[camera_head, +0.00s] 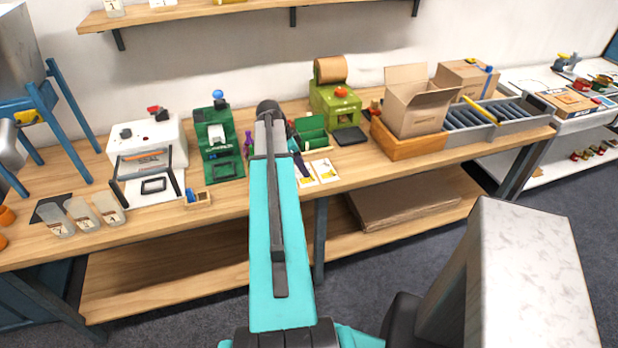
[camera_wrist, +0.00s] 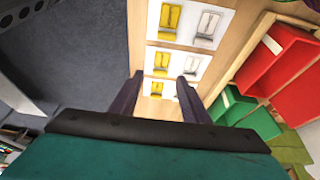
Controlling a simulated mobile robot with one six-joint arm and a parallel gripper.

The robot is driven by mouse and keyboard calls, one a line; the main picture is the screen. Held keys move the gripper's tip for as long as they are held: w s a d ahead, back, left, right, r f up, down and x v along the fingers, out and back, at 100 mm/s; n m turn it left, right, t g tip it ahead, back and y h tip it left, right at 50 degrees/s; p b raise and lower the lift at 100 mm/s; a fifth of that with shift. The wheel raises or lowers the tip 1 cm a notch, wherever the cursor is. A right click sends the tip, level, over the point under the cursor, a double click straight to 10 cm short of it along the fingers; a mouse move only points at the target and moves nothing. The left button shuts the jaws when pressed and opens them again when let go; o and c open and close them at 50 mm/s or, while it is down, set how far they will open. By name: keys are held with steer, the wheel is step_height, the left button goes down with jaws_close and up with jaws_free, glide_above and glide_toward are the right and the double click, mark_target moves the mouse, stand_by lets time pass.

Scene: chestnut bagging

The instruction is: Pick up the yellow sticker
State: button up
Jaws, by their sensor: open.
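Yellow stickers show in the wrist view on white cards in a row: one on the far card (camera_wrist: 170,17), one on the middle card (camera_wrist: 161,60), and one on the nearest card (camera_wrist: 157,88), seen between my fingers. Each card also has a pale, greyish-white figure beside the yellow one. My gripper (camera_wrist: 158,92) is open and empty, its dark fingers on either side of the nearest card. I cannot tell its height above the table. In the head view, two white cards (camera_head: 325,170) with yellow marks lie by the bench's front edge; my arm hides most of the gripper.
A red bin (camera_wrist: 277,65) and a green bin (camera_wrist: 245,112) stand right of the cards in the wrist view. The floor (camera_wrist: 70,65) lies left, past the bench edge. In the head view, a green box machine (camera_head: 335,105) and a cardboard box (camera_head: 418,105) stand behind and right.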

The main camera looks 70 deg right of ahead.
mark_target(311, 178)
steer(key=shift+p+x, duration=0.9)
steer(key=shift+x, duration=0.3)
steer(key=shift+p+x, duration=0.4)
steer(key=shift+x, duration=0.95)
steer(key=shift+d, duration=0.15)
jaws_close()
